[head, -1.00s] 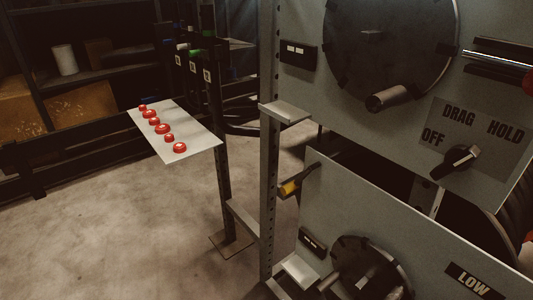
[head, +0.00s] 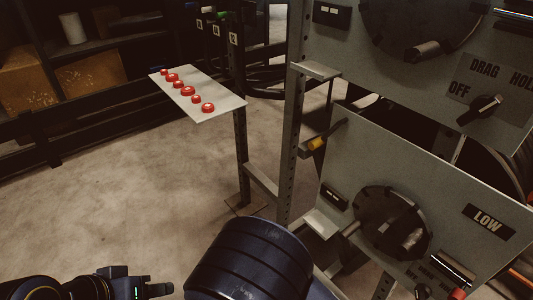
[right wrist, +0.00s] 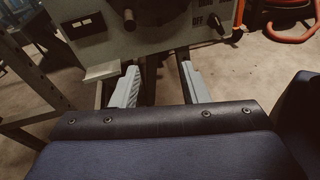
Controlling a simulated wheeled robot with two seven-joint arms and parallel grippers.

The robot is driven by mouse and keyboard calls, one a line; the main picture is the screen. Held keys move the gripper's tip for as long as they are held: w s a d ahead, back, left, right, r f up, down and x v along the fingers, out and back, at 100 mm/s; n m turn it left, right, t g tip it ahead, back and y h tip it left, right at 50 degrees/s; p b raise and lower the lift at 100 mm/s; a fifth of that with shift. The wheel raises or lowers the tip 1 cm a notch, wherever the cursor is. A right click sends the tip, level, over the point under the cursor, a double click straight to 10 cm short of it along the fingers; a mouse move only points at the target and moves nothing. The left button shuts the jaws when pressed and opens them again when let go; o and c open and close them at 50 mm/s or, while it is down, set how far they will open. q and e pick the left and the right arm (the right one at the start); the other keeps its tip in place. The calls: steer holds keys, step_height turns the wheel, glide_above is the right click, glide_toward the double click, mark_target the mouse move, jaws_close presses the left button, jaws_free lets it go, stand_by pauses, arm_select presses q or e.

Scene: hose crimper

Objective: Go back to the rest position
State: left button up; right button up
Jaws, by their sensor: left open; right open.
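My left gripper (head: 152,288) shows at the bottom left of the head view, partly cut off by the lower edge, open and touching nothing that I can see. My right gripper (right wrist: 160,86) shows in the right wrist view with its two grey fingers spread apart and nothing between them. It points toward the machine's panel, and the gap to the panel is hard to judge. A dark blue part of my own arm covers the bottom middle of the head view.
The upper panel (head: 400,72) has a dial, a crank and an OFF/DRAG/HOLD knob (head: 485,106). The lower panel (head: 340,160) has a second dial (head: 392,222) and a LOW label. A plate (head: 225,108) carries several red buttons. Shelves stand at the back left. Open floor (head: 110,190) lies to the left.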

steer(key=s+d+r+m+g+y, duration=0.1)
steer(key=s+d+r+m+y, duration=0.3)
steer(key=d+m+y, duration=0.6)
steer(key=s+d+r+m+g+y, duration=0.15)
steer(key=d+r+m+y, duration=0.4)
steer(key=m, duration=0.85)
arm_select(q)
step_height(320, 180, up, 30)
steer(key=p, duration=2.9)
steer(key=shift+f+p, duration=0.2)
steer(key=shift+p, duration=0.1)
arm_select(e)
step_height(320, 180, up, 30)
steer(key=a+t+y, duration=0.1)
steer(key=y, duration=0.1)
steer(key=shift+s+a+r, duration=0.25)
steer(key=shift+s+a, duration=0.1)
steer(key=shift+s, duration=0.1)
arm_select(q)
steer(key=shift+c, duration=0.5)
arm_select(e)
steer(key=shift+m, duration=0.3)
steer(key=shift+c, duration=0.5)
